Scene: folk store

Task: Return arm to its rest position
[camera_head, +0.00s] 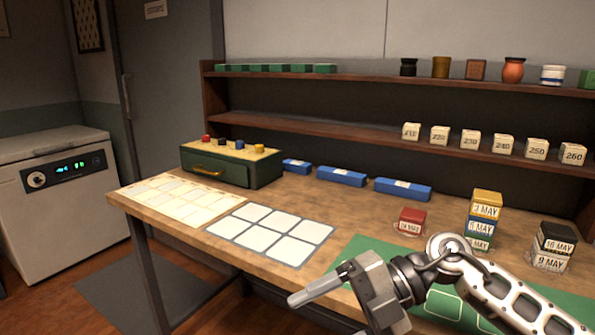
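My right arm comes in from the lower right, over the front of the wooden workbench (180,236). Its gripper (312,291) points left, above the bench's front edge, beside the green mat (345,258). Nothing is seen held in it, but from this angle I cannot tell whether the fingers are apart or together. My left arm and gripper are not in view.
A red block (410,220), a stack of dated blocks (484,220) and a dark-topped stack (552,247) stand near my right arm. A white card grid (268,234) lies left of the mat. A green drawer box (232,165) and shelves (370,137) are behind.

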